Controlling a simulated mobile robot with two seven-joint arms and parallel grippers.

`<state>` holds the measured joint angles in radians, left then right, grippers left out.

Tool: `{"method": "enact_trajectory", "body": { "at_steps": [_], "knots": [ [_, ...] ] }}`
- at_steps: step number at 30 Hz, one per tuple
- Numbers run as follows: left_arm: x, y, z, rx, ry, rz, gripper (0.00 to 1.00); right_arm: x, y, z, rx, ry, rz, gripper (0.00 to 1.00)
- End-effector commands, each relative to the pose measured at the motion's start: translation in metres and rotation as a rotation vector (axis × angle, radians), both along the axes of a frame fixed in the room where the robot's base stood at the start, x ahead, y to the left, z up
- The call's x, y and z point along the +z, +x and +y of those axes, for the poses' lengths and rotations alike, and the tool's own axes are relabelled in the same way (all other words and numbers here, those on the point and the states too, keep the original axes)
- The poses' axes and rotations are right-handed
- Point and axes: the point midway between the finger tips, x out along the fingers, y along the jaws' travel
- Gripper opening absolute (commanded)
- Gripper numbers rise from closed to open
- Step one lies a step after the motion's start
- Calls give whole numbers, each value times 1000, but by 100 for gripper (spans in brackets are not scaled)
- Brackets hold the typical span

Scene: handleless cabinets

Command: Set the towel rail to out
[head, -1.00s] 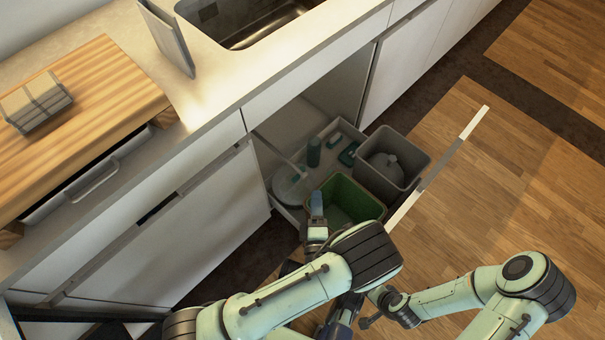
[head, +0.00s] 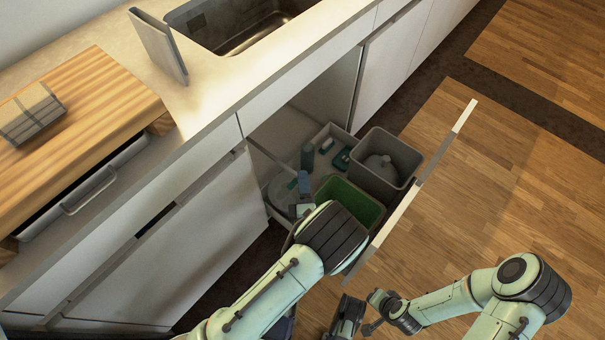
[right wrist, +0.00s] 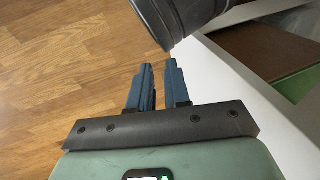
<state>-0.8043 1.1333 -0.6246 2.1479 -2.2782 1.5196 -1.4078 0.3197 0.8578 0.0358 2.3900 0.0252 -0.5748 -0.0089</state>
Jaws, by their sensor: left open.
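I cannot pick out a towel rail for sure in either view. The sink cabinet's pull-out (head: 415,187) stands open, with its white front out over the floor.
The pull-out holds a green bin (head: 350,199), a grey bin (head: 405,157) and a tray (head: 333,134) with bottles. The counter (head: 215,98) with the sink (head: 235,28) runs above. A wooden board (head: 75,112) lies at left. Floor at right is clear.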

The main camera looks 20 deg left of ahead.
Motion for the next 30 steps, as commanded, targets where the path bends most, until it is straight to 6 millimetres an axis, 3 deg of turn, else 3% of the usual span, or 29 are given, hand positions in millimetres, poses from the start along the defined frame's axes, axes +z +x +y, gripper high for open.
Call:
{"method": "enact_trajectory", "body": {
  "at_steps": [7, 18, 19, 23, 30],
  "knots": [
    [-1, 29, 12, 1, 0, 0, 52, -8, 10, -5, -12, -13, -27, 17],
    [0, 35, 14, -1, 1, 0, 52, -8, 13, -7, -14, -17, -34, 17],
    [0, 35, 14, -1, 1, 0, 45, -8, 13, -7, -14, -17, -34, 17],
    [0, 35, 14, -1, 1, 0, 3, -8, 13, -7, -14, -17, -33, 17],
    [1, 32, 6, -4, 1, 0, 0, -5, 10, -5, -10, -13, -26, 17]
  ]
}}
